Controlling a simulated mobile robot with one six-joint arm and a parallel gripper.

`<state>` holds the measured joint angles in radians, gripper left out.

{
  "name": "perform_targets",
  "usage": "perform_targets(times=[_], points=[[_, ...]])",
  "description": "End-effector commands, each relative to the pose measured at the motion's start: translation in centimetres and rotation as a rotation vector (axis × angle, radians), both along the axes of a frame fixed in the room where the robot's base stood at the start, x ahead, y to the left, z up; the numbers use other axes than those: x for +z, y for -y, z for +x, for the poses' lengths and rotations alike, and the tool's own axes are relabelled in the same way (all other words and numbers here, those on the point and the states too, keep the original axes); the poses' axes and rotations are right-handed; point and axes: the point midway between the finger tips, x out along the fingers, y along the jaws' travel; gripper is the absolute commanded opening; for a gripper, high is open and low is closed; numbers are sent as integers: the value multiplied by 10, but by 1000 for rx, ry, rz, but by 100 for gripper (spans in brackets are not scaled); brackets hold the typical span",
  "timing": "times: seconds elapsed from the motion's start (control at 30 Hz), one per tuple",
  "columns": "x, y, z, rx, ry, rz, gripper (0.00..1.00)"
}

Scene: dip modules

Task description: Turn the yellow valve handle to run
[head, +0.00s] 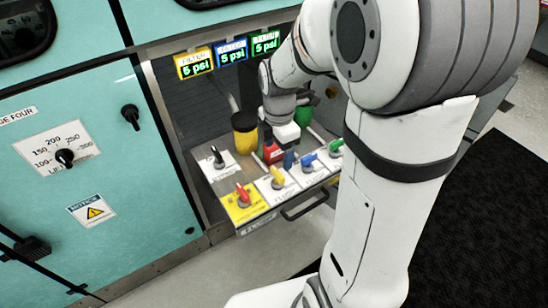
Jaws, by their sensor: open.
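The yellow valve handle (277,175) stands up from a white-labelled plate in the front row of the pulled-out panel, just right of a red handle (243,194) on a yellow plate. The writing on its plate is too small to read, so I cannot tell its setting. My gripper (284,141) points down over the rear of the panel, behind and slightly right of the yellow handle, and apart from it. It is open; its fingertips are hard to make out among the coloured things behind.
A yellow container (244,133), a red container (272,152) and a green container (305,111) stand behind. Three gauges (231,52) read 5 psi. A teal cabinet (80,190) stands left.

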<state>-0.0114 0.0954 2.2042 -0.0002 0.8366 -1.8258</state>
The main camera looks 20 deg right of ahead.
Motion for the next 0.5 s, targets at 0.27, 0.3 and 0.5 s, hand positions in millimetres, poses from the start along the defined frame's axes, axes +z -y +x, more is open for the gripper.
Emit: perform_targets(times=[0.27, 0.3, 0.5], points=[[-32, 0, 2, 53, -9, 0, 73], [-39, 0, 2, 53, -10, 0, 73], [-69, 1, 2, 51, -9, 1, 73]])
